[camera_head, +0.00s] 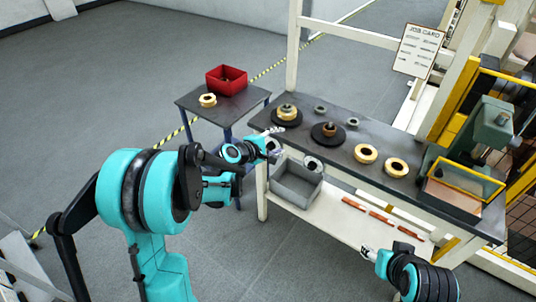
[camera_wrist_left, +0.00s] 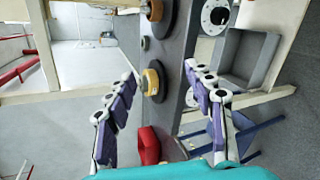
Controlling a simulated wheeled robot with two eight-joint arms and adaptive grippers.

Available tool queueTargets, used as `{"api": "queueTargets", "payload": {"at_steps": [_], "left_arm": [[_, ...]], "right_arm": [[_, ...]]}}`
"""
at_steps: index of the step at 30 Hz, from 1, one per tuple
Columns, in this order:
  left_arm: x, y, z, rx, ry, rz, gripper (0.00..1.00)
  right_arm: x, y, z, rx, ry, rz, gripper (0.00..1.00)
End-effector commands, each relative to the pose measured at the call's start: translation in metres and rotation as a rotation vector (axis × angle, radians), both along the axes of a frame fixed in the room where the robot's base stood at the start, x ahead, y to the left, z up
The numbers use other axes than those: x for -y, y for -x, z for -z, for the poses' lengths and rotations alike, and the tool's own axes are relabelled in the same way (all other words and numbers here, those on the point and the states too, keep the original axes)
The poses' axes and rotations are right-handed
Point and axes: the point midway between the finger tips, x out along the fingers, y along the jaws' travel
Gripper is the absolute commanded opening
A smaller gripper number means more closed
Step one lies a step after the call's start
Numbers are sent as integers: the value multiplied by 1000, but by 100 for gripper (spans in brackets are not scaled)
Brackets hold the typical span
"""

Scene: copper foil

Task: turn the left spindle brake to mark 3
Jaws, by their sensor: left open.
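The left spindle (camera_head: 287,113) carries a copper-coloured roll on a black disc at the bench's left end; it also shows in the left wrist view (camera_wrist_left: 153,80), between my fingers in the picture. A pale round dial, apparently the left brake (camera_wrist_left: 191,98), is partly hidden behind my right-hand finger in that view. My left gripper (camera_head: 275,139) is open and empty at the bench's front left edge; its spread fingers fill the left wrist view (camera_wrist_left: 160,73). Its mark cannot be read. My right gripper (camera_head: 369,252) is low, before the bench; its opening is unclear.
Another round dial (camera_head: 314,164) sits on the bench front, below the right spindle (camera_head: 328,130). A grey bin (camera_head: 297,184) is beneath. Loose rolls (camera_head: 367,153) lie on the bench (camera_head: 300,132). A side table (camera_head: 189,101) holds a red bin (camera_head: 226,79).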

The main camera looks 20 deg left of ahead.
Motion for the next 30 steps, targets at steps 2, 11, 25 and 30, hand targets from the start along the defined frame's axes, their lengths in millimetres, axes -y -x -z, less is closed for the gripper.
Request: {"api": "queueTargets", "payload": {"at_steps": [2,11,25,30], "left_arm": [[-15,-28,33,-3,169,-72,54],[-70,-74,145,-15,792,-281,54],[-91,-90,202,-26,1092,-351,54],[-83,-118,203,-26,1090,-351,54]], "right_arm": [[0,0,10,0,0,0,54],[0,0,30,0,0,0,54],[0,0,43,0,0,0,54],[0,0,52,0,0,0,54]]}}
